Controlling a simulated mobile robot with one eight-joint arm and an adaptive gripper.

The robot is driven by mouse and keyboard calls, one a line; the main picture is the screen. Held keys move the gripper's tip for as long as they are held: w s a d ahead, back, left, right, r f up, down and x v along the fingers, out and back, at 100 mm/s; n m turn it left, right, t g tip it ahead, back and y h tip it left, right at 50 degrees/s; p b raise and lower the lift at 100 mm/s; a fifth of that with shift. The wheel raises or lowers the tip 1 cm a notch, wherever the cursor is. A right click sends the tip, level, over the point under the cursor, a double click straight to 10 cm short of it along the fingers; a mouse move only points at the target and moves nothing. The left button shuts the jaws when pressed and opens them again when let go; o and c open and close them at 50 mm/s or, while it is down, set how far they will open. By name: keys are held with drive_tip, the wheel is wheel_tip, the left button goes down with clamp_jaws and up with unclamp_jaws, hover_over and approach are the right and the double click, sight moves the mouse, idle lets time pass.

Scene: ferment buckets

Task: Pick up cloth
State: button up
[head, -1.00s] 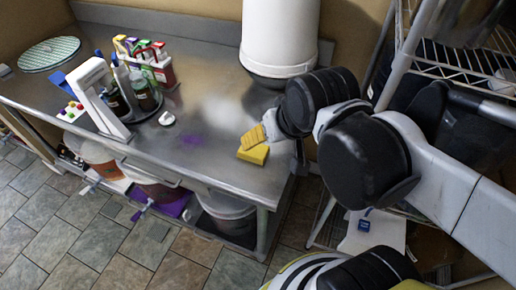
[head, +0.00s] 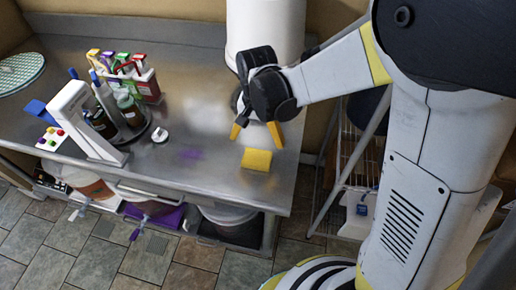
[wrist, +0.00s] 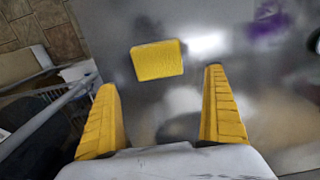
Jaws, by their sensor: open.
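The yellow cloth (head: 257,159) is a small flat rectangle lying on the steel table near its front right edge. In the wrist view the cloth (wrist: 157,60) lies ahead of the fingertips, between their lines and nearer the left finger. My gripper (head: 256,133) has yellow fingers spread apart and points down above the table, just behind the cloth. It is open and empty, and in the wrist view (wrist: 161,80) nothing is between the fingers. The cloth is fully visible and apart from the fingers.
The steel table (head: 205,160) is clear around the cloth. A white cylindrical container (head: 262,30) stands behind my gripper. A white stand (head: 85,125) and a round tray of bottles (head: 125,115) are at left. A wire rack (head: 350,170) stands right of the table.

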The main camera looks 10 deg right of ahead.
sight(257, 155)
wheel_tip(257, 155, down, 8)
drive_tip(key=b, duration=0.3)
drive_tip(key=shift+s, duration=0.1)
drive_tip(key=shift+r, duration=0.15)
drive_tip(key=c, duration=1.1)
drive_tip(key=shift+r, duration=0.1)
wheel_tip(257, 155, up, 5)
drive_tip(key=shift+d+f+p, duration=0.1)
drive_tip(key=shift+f+p, duration=0.1)
drive_tip(key=shift+p, duration=1.05)
drive_tip(key=d+r+p, duration=0.1)
drive_tip(key=d+r, duration=0.1)
drive_tip(key=d, duration=0.1)
drive_tip(key=s+d+r+p, duration=0.1)
drive_tip(key=d+r, duration=0.1)
drive_tip(key=d, duration=0.2)
drive_tip(key=d+r+p, duration=0.1)
drive_tip(key=d+r, duration=0.1)
drive_tip(key=d, duration=0.2)
drive_tip(key=shift+s+d+r, duration=0.1)
drive_tip(key=shift+s+d, duration=0.1)
